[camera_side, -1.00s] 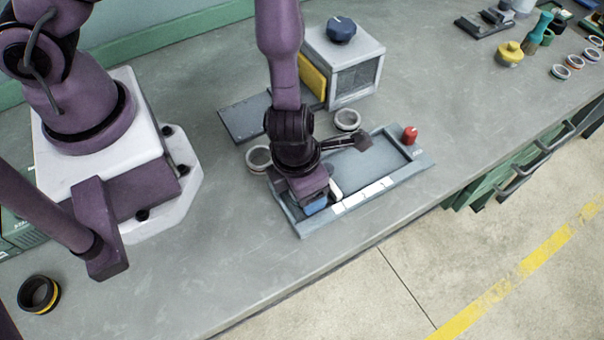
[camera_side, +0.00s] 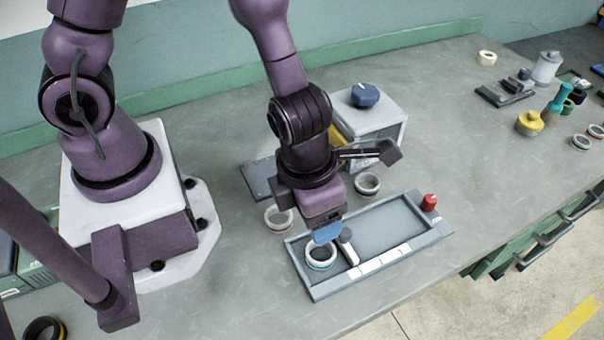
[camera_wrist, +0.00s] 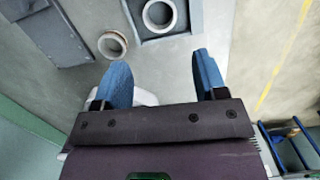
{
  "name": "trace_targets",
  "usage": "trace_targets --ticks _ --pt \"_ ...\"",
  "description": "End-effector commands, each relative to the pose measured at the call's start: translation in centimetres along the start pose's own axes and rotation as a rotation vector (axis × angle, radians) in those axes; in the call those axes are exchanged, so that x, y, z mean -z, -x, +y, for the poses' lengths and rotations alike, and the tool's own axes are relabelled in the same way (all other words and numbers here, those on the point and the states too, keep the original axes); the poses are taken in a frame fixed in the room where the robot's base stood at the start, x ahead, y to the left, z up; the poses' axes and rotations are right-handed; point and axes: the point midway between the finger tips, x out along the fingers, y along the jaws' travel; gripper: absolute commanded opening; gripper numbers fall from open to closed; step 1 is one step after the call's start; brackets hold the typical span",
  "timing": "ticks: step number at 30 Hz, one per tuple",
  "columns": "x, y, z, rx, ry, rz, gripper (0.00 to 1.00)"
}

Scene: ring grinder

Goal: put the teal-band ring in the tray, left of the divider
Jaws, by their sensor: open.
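The teal-band ring (camera_side: 321,255), whitish with a teal stripe low on its side, lies flat in the left compartment of the blue-grey tray (camera_side: 318,293). The divider (camera_side: 349,250) stands just to its right. My gripper (camera_side: 326,233) is above the ring, apart from it, with one blue finger clearly showing in the side view. In the wrist view my gripper (camera_wrist: 163,70) has its blue fingers wide apart with nothing between them. There the ring (camera_wrist: 159,15) is partly cut by the top edge, inside the tray (camera_wrist: 193,22).
A pale ring (camera_side: 279,220) lies on the bench left of the tray, and another ring (camera_side: 367,184) lies behind it. A grey machine with a blue knob (camera_side: 365,95) stands behind. A red knob (camera_side: 429,202) is at the tray's far right corner.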

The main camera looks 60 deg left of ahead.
Motion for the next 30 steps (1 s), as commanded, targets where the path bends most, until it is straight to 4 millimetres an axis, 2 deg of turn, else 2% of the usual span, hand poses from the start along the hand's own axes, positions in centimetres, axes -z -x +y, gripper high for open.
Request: trace_targets --ticks 5,8,11,13,18,21,24,27,29,30 --pt "-0.6 0.6 0.9 -0.024 0.082 -0.021 0.65" --pt "-2.0 2.4 3.3 -0.078 0.326 -0.084 0.65" --pt "-3.5 5.7 7.0 -0.122 0.740 -0.187 0.65" --pt "-3.9 8.4 9.7 -0.119 1.085 -0.264 0.65" --pt "-2.8 14.8 14.5 0.035 1.926 -0.381 0.65" --pt "-1.3 17.9 16.1 0.200 2.376 -0.358 0.65" --pt "0.2 20.2 16.9 0.366 2.730 -0.266 0.65" --pt "1.3 21.6 17.2 0.494 2.965 -0.146 0.65" --pt "1.7 22.1 17.2 0.543 3.052 -0.086 0.65" --pt "1.9 22.3 17.2 -0.564 -3.089 0.057 0.65"
